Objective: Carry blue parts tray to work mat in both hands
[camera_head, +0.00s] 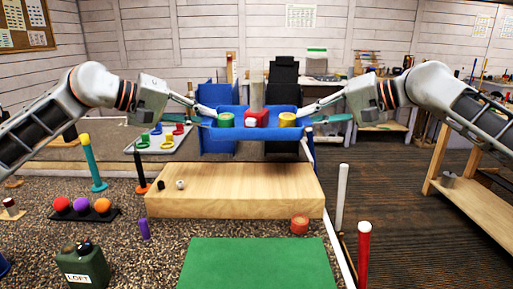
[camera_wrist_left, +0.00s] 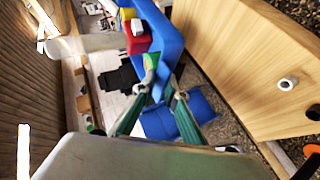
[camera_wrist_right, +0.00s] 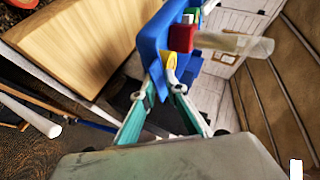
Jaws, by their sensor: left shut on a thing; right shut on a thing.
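The blue parts tray (camera_head: 250,133) is held up in the air beyond the wooden block, looking about level in the head view. It carries a green cylinder (camera_head: 225,120), a red block (camera_head: 258,116) and a yellow cylinder (camera_head: 287,120). My left gripper (camera_head: 211,114) is shut on the tray's left end; the tray wall also shows in the left wrist view (camera_wrist_left: 166,36). My right gripper (camera_head: 303,115) is shut on its right end, seen in the right wrist view (camera_wrist_right: 150,45). The green work mat (camera_head: 260,262) lies nearer me, flat and bare.
A thick wooden block (camera_head: 235,190) stands between tray and mat. White (camera_head: 342,195) and red (camera_head: 364,250) posts stand at right.

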